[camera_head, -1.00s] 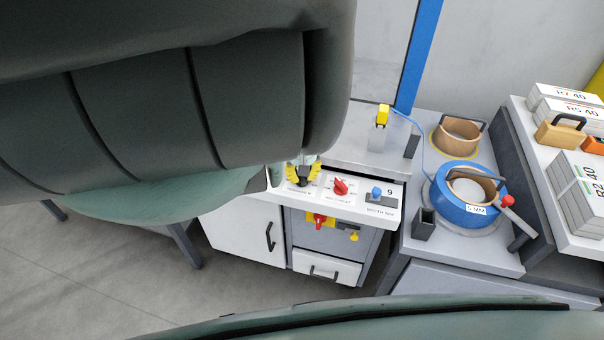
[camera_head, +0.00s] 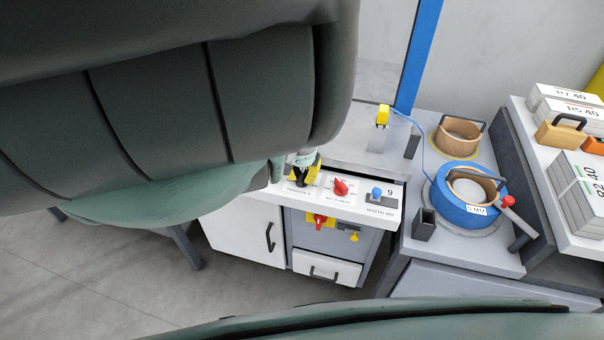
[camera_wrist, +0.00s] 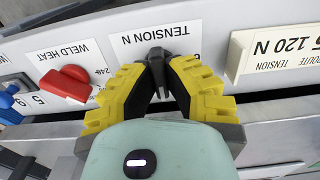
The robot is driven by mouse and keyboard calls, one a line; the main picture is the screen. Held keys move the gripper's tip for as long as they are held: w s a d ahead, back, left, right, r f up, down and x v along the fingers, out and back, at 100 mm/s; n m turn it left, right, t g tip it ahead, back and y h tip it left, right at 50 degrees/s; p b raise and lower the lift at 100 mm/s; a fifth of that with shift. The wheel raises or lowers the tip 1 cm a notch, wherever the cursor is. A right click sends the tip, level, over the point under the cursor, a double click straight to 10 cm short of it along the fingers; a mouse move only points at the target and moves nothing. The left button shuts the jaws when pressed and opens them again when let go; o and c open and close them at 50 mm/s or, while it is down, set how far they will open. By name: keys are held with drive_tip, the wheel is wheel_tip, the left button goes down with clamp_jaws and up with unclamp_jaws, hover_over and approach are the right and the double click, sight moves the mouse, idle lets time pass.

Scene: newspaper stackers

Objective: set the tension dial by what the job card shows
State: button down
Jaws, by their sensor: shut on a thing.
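The tension dial (camera_wrist: 158,54) is a small dark knob below the label "TENSION N", which reads upside down in the wrist view. My gripper (camera_wrist: 163,74) has yellow-and-black fingers, and its tips are shut on the dial. The fingertips hide most of the dial and its scale, so its setting cannot be read. In the head view my gripper (camera_head: 302,176) is at the left end of the white control panel (camera_head: 347,207), partly behind my arm. The cream job card (camera_wrist: 276,50) is at the right in the wrist view, partly cut off, with "TENSION" and "120 N" legible.
A red weld heat knob (camera_wrist: 66,83) is close beside my gripper. Beyond it is a blue width knob (camera_head: 376,193) with a 9 display. Below the panel is a red switch (camera_head: 320,219). A blue strap coil (camera_head: 463,208) stands on the bench to the right.

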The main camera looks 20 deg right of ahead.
sight(302, 174)
drive_tip(key=c, duration=1)
unclamp_jaws()
drive_tip(key=shift+r, duration=3.7)
